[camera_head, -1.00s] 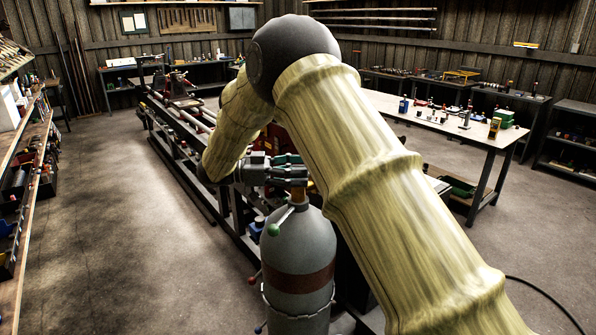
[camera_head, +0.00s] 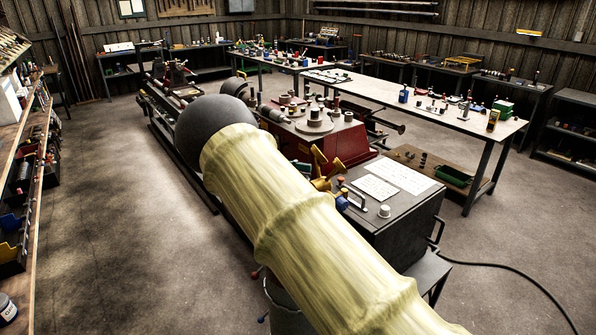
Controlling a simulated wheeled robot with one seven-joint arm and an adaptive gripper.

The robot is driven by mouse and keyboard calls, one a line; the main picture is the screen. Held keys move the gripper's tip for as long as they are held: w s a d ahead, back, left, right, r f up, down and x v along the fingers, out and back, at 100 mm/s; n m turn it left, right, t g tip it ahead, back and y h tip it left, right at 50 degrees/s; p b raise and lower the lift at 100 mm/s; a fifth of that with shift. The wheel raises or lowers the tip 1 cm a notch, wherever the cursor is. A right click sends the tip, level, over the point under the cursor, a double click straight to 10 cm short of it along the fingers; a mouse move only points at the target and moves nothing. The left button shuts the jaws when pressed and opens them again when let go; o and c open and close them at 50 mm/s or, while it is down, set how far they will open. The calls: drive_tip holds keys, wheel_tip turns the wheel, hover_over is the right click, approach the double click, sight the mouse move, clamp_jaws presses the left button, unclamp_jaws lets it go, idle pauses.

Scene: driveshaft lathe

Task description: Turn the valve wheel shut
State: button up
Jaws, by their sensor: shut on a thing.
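The valve wheel is not visible; my own arm, in pale yellow-green sleeves with a dark grey round joint, fills the middle of the head view and covers that area. Only a low part of the grey cylinder (camera_head: 286,312) shows below the arm, at the bottom of the picture. Small red and blue ball ends stick out at its left side. My gripper is hidden behind the arm, so its contact with the wheel cannot be seen.
A lathe with a red housing (camera_head: 352,146) stands behind the arm. A dark cabinet (camera_head: 412,222) with paper sheets on top is right of the arm. A long bench (camera_head: 385,95) is behind it. Shelving lines the left edge. The floor (camera_head: 120,235) at left is clear; a black cable lies at right.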

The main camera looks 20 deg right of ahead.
drive_tip(key=shift+g, duration=0.3)
drive_tip(key=o, duration=1.1)
drive_tip(key=shift+d, duration=0.1)
drive_tip(key=shift+c, duration=0.2)
drive_tip(key=shift+f+t+b, duration=0.25)
drive_tip(key=shift+t+b, duration=0.15)
drive_tip(key=shift+b, duration=0.6)
drive_tip(key=n+t+h+b, duration=0.2)
drive_tip(key=t+b, duration=0.1)
drive_tip(key=b, duration=0.2)
drive_tip(key=shift+n+b, duration=0.3)
